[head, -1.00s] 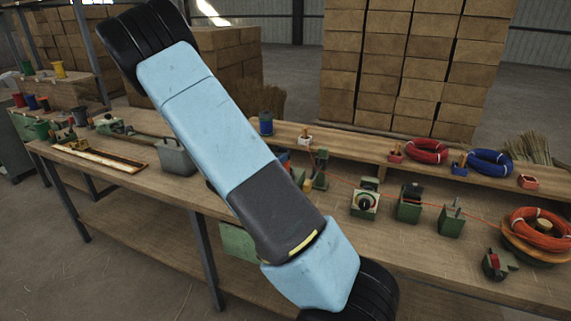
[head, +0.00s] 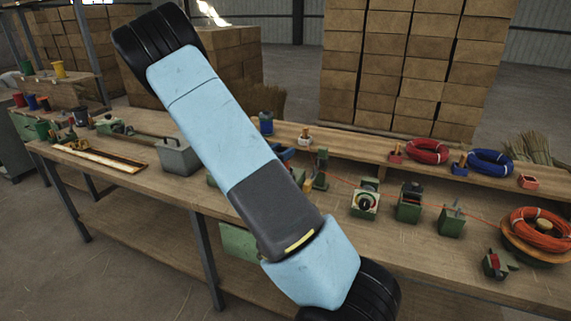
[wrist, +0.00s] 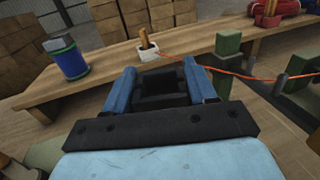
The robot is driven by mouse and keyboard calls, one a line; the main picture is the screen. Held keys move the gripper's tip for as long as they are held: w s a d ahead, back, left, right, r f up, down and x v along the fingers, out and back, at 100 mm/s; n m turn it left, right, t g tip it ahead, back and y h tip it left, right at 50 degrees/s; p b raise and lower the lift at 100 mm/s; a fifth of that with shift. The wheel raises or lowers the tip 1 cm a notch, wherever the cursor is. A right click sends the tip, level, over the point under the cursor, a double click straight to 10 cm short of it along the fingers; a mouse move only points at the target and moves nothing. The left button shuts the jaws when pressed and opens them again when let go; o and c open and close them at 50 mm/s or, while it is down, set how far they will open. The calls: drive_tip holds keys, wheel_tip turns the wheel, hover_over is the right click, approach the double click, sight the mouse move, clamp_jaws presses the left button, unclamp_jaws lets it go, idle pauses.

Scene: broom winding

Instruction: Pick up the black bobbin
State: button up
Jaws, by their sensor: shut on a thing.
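In the wrist view my gripper (wrist: 163,70) has its two blue fingers on either side of a dark, square-looking thing, which I take to be the black bobbin (wrist: 163,86). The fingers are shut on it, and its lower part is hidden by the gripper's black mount. It is held in front of the bench's rear shelf, with the bench below. In the head view my arm hides most of the gripper and the bobbin.
A blue spool (wrist: 68,60) stands on the rear shelf to the left. A small white block with a wooden peg (wrist: 147,45) stands beyond the fingers. A green fixture (wrist: 228,48) and a thin orange strand are close on the right. A grey bin (head: 176,156) stands left of my arm.

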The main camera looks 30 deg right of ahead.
drive_tip(key=c, duration=0.7)
